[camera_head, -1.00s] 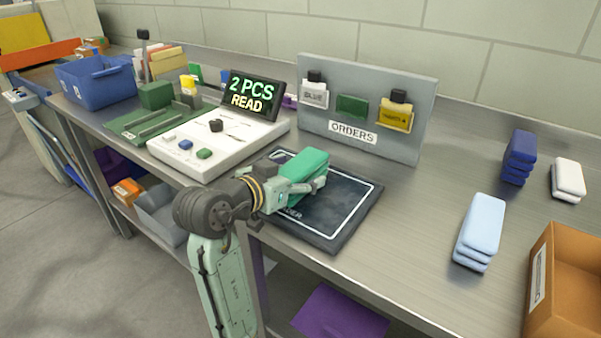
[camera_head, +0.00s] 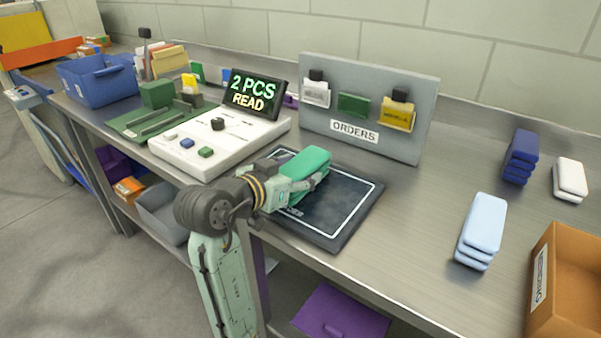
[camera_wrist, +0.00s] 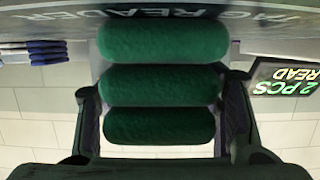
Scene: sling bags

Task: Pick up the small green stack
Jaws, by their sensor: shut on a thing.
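The small green stack (camera_head: 308,161) is on or just above the dark tag reader pad (camera_head: 345,222); I cannot tell if it touches the pad. In the wrist view the stack (camera_wrist: 160,84) shows as three rounded green pieces one on another, between the two fingers. My gripper (camera_head: 305,184) is shut on the green stack from its sides, reaching in low from the left. The finger on the far side is partly hidden by the stack in the head view.
A white console with a screen reading "2 PCS READ" (camera_head: 254,94) stands left of the pad. The grey ORDERS board (camera_head: 318,70) stands behind. Light blue (camera_head: 484,225), dark blue (camera_head: 520,157) and white (camera_head: 570,177) stacks and an orange-brown box (camera_head: 545,290) are at right.

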